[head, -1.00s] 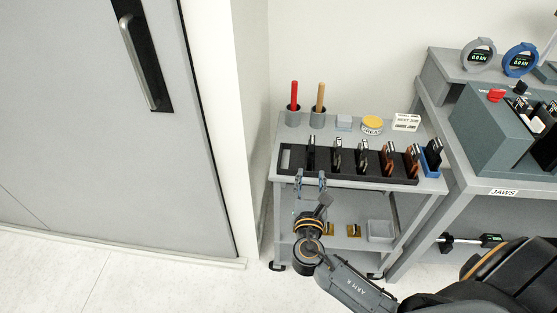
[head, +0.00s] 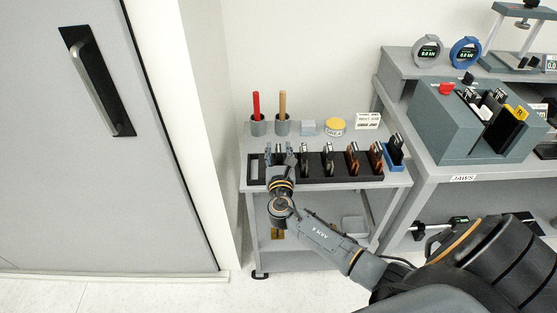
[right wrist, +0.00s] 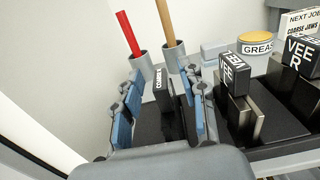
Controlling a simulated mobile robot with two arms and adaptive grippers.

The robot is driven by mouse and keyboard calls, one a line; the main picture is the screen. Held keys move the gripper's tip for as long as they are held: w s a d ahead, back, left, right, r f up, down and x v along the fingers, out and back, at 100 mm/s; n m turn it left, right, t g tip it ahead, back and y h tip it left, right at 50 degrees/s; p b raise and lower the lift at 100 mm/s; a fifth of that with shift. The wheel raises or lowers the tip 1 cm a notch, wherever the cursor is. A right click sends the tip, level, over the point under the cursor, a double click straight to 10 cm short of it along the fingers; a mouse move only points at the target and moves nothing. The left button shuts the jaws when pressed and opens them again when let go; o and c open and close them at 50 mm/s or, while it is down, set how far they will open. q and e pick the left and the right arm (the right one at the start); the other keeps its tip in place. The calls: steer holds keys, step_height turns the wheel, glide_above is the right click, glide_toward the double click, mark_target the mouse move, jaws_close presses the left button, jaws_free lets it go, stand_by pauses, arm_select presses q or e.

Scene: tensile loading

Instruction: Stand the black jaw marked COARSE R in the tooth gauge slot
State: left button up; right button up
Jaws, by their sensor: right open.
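The black jaw marked COARSE (right wrist: 162,86) stands upright in the rack; the end of its label is hard to read. My right gripper (right wrist: 160,112) is open, with its blue fingers on either side of the jaw and space visible beside it. In the head view my right gripper (head: 279,151) is over the left part of the black rack (head: 316,179) and mostly hides that jaw. A blue holder (head: 388,164) at the rack's right end has a dark jaw in it. I cannot tell whether it is the tooth gauge. My left gripper is out of view.
Behind the rack are cups with a red stick (head: 256,105) and a wooden stick (head: 282,105), and a yellow-lidded grease tin (head: 335,125). A grey-green jaw box (head: 428,120) is on the bench.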

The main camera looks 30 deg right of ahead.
steer(key=shift+w+d, duration=0.3)
steer(key=shift+w, duration=0.2)
jaws_close()
steer(key=shift+r, duration=0.1)
